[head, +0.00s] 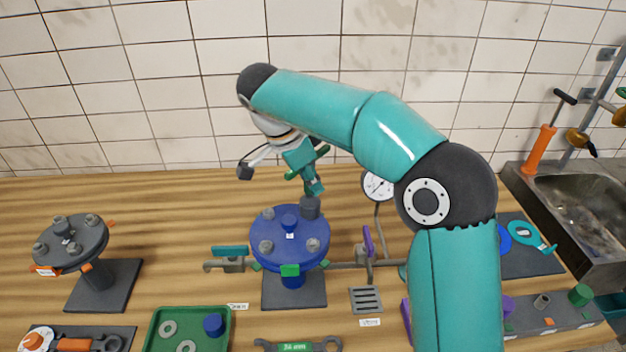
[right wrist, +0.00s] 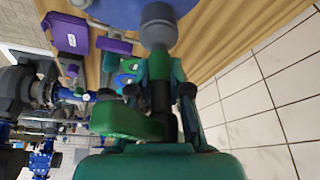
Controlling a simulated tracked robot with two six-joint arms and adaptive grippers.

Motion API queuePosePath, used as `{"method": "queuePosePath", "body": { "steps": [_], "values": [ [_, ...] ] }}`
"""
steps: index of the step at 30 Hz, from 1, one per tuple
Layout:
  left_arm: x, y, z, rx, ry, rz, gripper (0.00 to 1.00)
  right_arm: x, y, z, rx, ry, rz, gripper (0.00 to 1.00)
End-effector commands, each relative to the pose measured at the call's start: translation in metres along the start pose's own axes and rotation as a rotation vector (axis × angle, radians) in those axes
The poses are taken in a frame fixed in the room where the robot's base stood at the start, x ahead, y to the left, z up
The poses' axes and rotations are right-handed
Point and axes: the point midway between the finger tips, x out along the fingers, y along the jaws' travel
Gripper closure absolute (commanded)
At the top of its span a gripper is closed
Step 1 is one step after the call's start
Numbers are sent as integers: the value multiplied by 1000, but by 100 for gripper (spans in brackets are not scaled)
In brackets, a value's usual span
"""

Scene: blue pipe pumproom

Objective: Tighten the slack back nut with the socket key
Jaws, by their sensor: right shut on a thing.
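The blue round flange (head: 290,229) stands on a dark base plate, with grey nuts around its top, such as the back left nut (head: 268,213) and the front right nut (head: 313,245). My right gripper (head: 307,174) is above the flange's back right part, shut on the socket key. The key's grey socket (head: 310,207) points down at the back right of the flange and hides any nut there; I cannot tell whether it is seated. In the right wrist view the socket (right wrist: 158,28) and the key's green handle (right wrist: 128,122) show between the fingers. My left gripper is out of view.
A grey flange (head: 72,242) stands at the left. A green tray (head: 188,330) and a green-marked spanner (head: 298,345) lie in front. A gauge (head: 378,186) stands behind my right arm. A sink (head: 585,215) is at the right. Pipes run beside the blue flange.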

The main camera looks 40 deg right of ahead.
Motion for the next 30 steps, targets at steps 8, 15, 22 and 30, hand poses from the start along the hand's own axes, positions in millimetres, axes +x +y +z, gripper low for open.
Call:
{"method": "queuePosePath", "body": {
  "steps": [8, 15, 22, 30],
  "values": [
    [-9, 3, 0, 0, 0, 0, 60, -12, 0, -2, -2, -7, -2, 100],
    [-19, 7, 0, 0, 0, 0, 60, -23, 0, -7, -1, -4, -2, 100],
    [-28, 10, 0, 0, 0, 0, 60, -33, 0, -12, 0, -2, -3, 100],
    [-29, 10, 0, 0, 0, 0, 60, -34, -1, -13, 0, -1, -3, 100]
  ]
}}
